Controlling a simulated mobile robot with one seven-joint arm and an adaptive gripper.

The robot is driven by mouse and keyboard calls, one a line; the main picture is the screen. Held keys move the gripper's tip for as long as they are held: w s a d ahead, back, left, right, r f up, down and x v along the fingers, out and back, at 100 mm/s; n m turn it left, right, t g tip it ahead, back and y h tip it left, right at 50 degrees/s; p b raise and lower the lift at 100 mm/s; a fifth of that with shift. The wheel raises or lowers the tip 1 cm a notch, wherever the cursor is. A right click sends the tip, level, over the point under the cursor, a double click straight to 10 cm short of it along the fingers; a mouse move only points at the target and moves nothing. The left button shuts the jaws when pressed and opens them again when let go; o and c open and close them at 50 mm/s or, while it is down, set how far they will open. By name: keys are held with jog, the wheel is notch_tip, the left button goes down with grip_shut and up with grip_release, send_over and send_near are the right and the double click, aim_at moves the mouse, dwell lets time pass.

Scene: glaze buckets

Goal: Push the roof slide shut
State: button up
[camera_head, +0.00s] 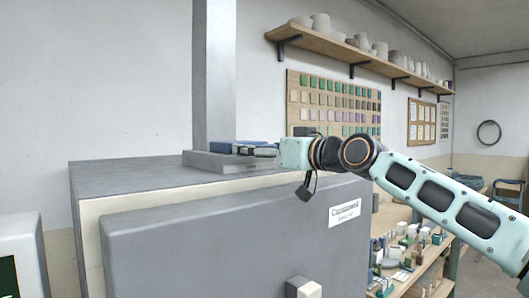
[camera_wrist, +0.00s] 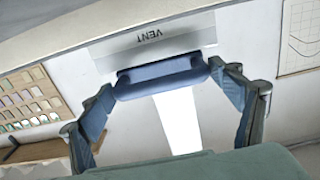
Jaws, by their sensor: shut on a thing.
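The roof slide (camera_head: 205,163) is a flat grey slab on top of the grey kiln (camera_head: 120,178), by the foot of a tall grey duct. A blue handle bar (camera_head: 232,146) shows on the slide. In the wrist view the blue bar (camera_wrist: 162,73) lies along a grey plate marked VENT (camera_wrist: 150,38), which reads upside down. My gripper (camera_head: 252,150) reaches in from the right at the height of the handle. In the wrist view its two blue-padded fingers (camera_wrist: 161,82) are shut on the bar's two ends. The vent opening itself is not clearly visible.
The tall duct (camera_head: 215,70) rises just behind the slide. The kiln door (camera_head: 220,245) faces forward with a pale-tipped knob (camera_head: 304,288). A wall shelf with pots (camera_head: 340,50) hangs to the right. A cluttered bench (camera_head: 405,255) stands at lower right.

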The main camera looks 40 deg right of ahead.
jog(key=o, duration=1.4)
jog(key=shift+a, duration=0.25)
jog(key=shift+s+d, duration=0.1)
jog(key=shift+d, duration=0.05)
jog(key=shift+s, duration=0.25)
jog(key=s, duration=1.1)
jog(key=shift+s+d, duration=0.15)
jog(key=shift+d, duration=0.25)
